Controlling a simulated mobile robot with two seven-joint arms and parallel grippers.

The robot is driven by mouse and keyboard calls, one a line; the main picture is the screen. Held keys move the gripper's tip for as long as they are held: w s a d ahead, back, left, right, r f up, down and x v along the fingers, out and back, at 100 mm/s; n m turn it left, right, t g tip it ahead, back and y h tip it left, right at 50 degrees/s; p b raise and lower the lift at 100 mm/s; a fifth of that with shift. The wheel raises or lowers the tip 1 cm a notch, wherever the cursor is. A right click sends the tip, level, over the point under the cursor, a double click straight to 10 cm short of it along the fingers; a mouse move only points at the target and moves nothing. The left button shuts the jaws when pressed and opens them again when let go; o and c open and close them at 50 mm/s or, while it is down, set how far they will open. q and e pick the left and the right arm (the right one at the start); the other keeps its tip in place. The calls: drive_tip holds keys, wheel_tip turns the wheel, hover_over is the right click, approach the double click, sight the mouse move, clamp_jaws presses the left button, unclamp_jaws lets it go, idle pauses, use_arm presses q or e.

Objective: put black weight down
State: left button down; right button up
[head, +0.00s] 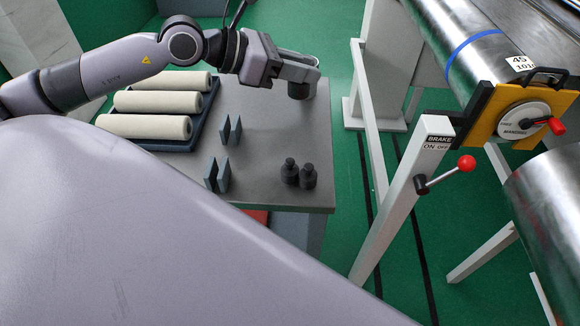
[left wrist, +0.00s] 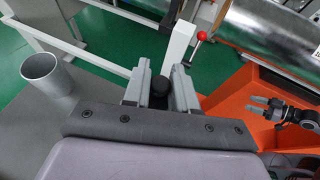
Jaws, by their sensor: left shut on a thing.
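My left gripper (head: 301,72) is over the far right part of the grey table. It is shut on a black weight (head: 298,91), whose dark body shows below the fingers in the head view. In the left wrist view the weight's round black knob (left wrist: 159,87) sits between the two fingers. Whether its base touches the table I cannot tell. Two other black weights, a left one (head: 290,172) and a right one (head: 308,177), stand upright side by side near the table's front right corner. My right gripper (left wrist: 262,105) shows in the left wrist view, open and empty.
The grey table (head: 270,110) has bare room between its upright blue-grey plates (head: 231,131) and its right edge. A dark tray with several cream rolls (head: 160,102) lies at left. A metal cup (left wrist: 41,72) stands on the table. A brake lever (head: 466,163) is at right.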

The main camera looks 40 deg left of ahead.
sight(292, 97)
use_arm(q)
drive_tip(key=shift+w+a+r+n+t, duration=0.15)
drive_tip(key=shift+a+r+n, duration=0.1)
drive_tip(key=shift+a, duration=0.2)
drive_tip(key=shift+w+a+r+n+t, duration=0.1)
drive_tip(key=shift+a+r+n+t, duration=0.1)
drive_tip(key=shift+a, duration=0.2)
drive_tip(key=shift+a+f+y, duration=0.15)
drive_tip(key=shift+y, duration=0.15)
wheel_tip(292, 97, down, 8)
drive_tip(key=shift+r, duration=0.1)
drive_tip(key=shift+f+b, duration=1.35)
drive_tip(key=shift+f, duration=4.5)
drive_tip(key=c, duration=1.3)
unclamp_jaws()
drive_tip(key=shift+f, duration=0.25)
drive_tip(key=o, duration=0.4)
drive_tip(key=shift+r, duration=0.1)
